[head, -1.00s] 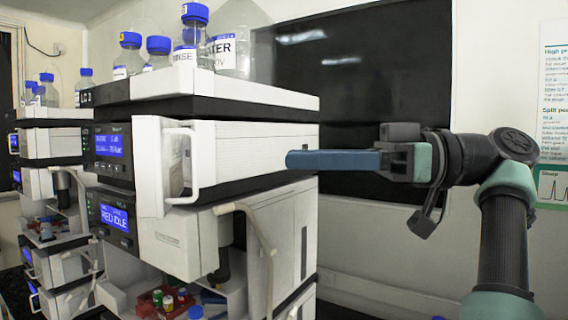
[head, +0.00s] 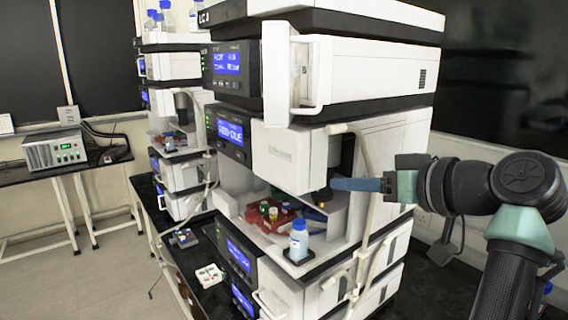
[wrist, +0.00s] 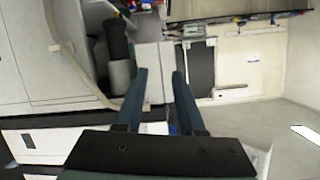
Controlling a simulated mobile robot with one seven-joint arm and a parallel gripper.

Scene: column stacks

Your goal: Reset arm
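My gripper (head: 336,184) extends from the right in the head view, its blue fingers pointing left in front of the right part of the near instrument stack (head: 372,77). In the wrist view my gripper (wrist: 160,72) shows two blue fingers standing apart with nothing between them. It is open and empty. My arm is bent, with its elbow at the right edge of the head view.
An open bay in the stack holds a red vial tray (head: 272,214) and a blue-capped bottle (head: 298,240). A pale tube (head: 366,190) hangs near my gripper. A second stack (head: 172,66) and a grey box on a side table (head: 54,149) stand left. Floor is free at lower left.

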